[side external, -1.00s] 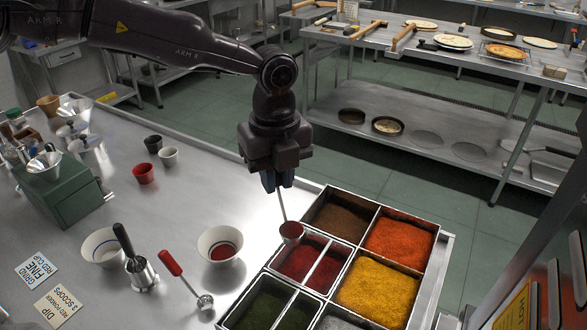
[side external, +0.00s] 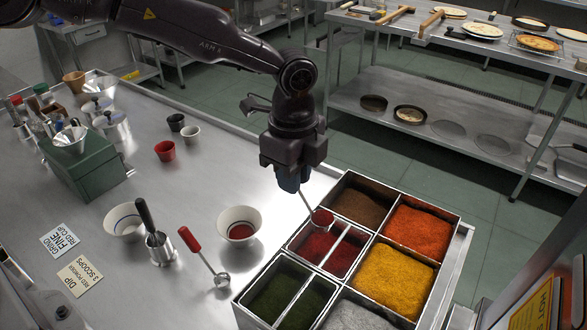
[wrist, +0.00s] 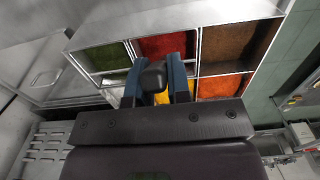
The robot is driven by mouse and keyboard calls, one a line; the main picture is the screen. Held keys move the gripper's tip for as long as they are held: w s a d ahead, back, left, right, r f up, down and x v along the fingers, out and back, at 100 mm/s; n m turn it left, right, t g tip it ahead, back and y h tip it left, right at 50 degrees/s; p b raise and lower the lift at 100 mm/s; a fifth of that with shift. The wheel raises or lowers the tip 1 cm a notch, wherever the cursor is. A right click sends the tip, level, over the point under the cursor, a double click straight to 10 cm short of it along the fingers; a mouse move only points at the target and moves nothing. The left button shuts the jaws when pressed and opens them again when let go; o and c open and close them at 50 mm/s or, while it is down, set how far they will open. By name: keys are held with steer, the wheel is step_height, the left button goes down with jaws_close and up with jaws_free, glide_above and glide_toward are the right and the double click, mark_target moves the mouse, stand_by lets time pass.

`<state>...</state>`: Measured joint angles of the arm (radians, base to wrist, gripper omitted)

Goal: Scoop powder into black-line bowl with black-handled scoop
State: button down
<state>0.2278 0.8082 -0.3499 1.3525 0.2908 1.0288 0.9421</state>
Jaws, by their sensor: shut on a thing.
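My gripper (side external: 290,190) is shut on the scoop's black handle, whose end (wrist: 153,76) shows between the fingers in the wrist view. The scoop's cup (side external: 322,217) hangs on its thin stem at the back edge of the red powder bin (side external: 318,247) and looks red inside. I cannot tell whether it touches the bin. A white bowl (side external: 240,217) left of the bins has red powder inside. Another white bowl (side external: 122,222) farther left has a dark bluish line inside. The line on the nearer bowl is not clear.
A red-handled scoop (side external: 200,254) lies in front of the bowls. A black-handled tool (side external: 146,218) stands in a metal cup. Other bins hold brown, orange, yellow (side external: 393,277), green and grey contents. Small cups (side external: 165,151) and a green box (side external: 86,170) stand farther left.

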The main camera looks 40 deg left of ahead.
mark_target(315, 217)
steer(key=shift+d+f, duration=0.7)
steer(key=shift+f, duration=0.3)
steer(key=shift+d+f, duration=0.7)
steer(key=shift+f, duration=0.3)
steer(key=shift+d+f, duration=0.7)
steer(key=shift+f, duration=0.3)
steer(key=shift+a+r, duration=0.7)
steer(key=shift+r, duration=0.45)
steer(key=shift+a+r, duration=0.7)
steer(key=shift+r, duration=0.45)
steer(key=shift+a+r, duration=0.7)
steer(key=shift+r, duration=0.45)
steer(key=shift+r, duration=0.1)
stand_by(0.9)
